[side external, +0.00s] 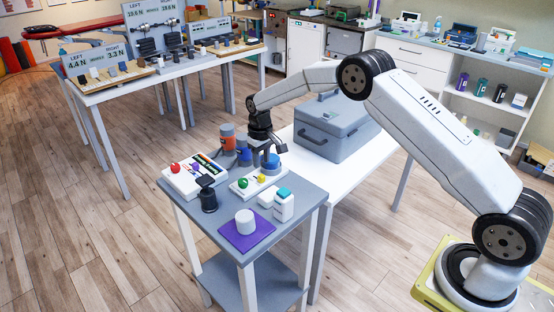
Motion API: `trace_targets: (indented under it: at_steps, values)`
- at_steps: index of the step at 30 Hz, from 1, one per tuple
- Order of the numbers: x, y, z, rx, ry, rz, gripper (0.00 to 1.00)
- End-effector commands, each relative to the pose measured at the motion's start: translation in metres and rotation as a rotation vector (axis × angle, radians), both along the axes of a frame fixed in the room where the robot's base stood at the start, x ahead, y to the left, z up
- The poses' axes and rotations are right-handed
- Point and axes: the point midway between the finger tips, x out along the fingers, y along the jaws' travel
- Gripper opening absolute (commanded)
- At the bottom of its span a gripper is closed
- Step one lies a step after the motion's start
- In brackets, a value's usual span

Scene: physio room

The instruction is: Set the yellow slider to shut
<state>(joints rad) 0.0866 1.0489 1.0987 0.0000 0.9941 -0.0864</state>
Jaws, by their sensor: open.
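A small yellow knob (261,179), likely the yellow slider, stands on a white panel (250,189) on the small grey table. A green knob (243,183) is to its left on the same panel. A blue round piece (270,163) is just behind it. My gripper (267,155) is open and points down above the back of this panel, behind the yellow knob and close to the blue piece. I see nothing held between its fingers. Whether it touches the blue piece cannot be told. The slider's track and end marks are too small to read.
A second white panel (188,184) with a red ball (175,168) is to the left. An orange-and-grey jar (228,138), a black device (208,197), a white-and-teal bottle (284,207) and a white cylinder on a purple mat (238,240) crowd the table. A grey case (335,130) stands behind right.

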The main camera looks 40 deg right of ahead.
Motion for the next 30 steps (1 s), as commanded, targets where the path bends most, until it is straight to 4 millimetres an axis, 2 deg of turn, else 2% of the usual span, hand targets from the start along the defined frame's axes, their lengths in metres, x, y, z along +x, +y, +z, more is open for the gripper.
trace_targets:
  at_steps: [12, 18, 26, 28, 30]
  values:
    - [0.000, 0.000, -0.049, 0.000, 0.000, 0.000, 0.44]
    - [0.000, 0.000, -0.059, 0.000, 0.000, 0.000, 0.44]
    - [0.000, 0.000, -0.060, 0.000, -0.001, 0.000, 0.44]
    - [0.000, 0.000, -0.060, 0.000, -0.001, 0.000, 0.28]
    - [0.000, 0.000, -0.059, 0.000, -0.001, 0.000, 0.06]
